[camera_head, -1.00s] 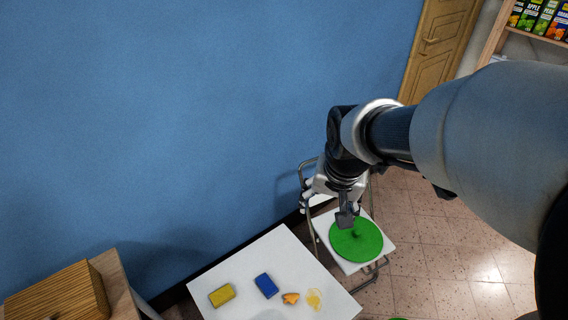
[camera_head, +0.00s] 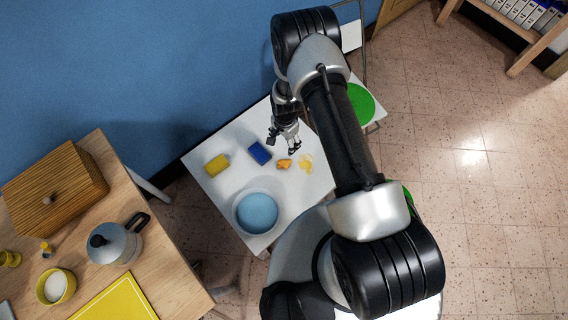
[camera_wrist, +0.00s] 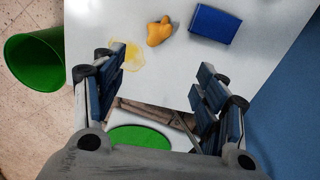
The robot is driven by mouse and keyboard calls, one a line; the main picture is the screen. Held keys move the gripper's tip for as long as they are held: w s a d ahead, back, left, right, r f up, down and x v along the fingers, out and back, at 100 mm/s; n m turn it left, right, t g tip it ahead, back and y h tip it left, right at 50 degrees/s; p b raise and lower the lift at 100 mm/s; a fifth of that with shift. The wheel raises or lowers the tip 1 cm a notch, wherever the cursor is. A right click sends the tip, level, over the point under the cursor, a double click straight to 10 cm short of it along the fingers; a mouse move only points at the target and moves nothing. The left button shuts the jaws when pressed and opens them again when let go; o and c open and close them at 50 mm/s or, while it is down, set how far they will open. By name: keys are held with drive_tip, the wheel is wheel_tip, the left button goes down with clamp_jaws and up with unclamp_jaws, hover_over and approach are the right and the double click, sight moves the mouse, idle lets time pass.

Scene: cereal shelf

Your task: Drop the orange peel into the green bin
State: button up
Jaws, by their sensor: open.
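The orange peel (camera_head: 284,163) lies on the white table between a blue block and a yellow spill. It also shows at the top of the wrist view (camera_wrist: 158,31). My gripper (camera_head: 283,144) is open and empty above the table, close to the peel in the head view. In the wrist view the peel is beyond the fingertips (camera_wrist: 160,70), not between them. The green bin (camera_wrist: 35,62) stands on the floor beside the table, at the left of the wrist view. In the head view my arm hides most of it; a green sliver (camera_head: 408,194) shows.
The white table (camera_head: 222,196) also holds a yellow block (camera_head: 217,165), the blue block (camera_head: 260,153), the yellow spill (camera_head: 306,163) and a blue basin (camera_head: 257,211). A green disc (camera_head: 361,104) lies on a chair behind. A wooden table (camera_head: 165,258) with a pot stands left.

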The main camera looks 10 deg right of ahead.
drive_tip(key=b, duration=0.4)
hover_over(284, 162)
wheel_tip(284, 162, down, 13)
drive_tip(key=shift+d+r, duration=0.15)
drive_tip(key=shift+r, duration=0.05)
drive_tip(key=shift+f+b, duration=1.35)
drive_tip(key=shift+f, duration=1.75)
drive_tip(key=shift+r, duration=0.1)
drive_tip(key=shift+c, duration=0.5)
drive_tip(key=c, duration=1)
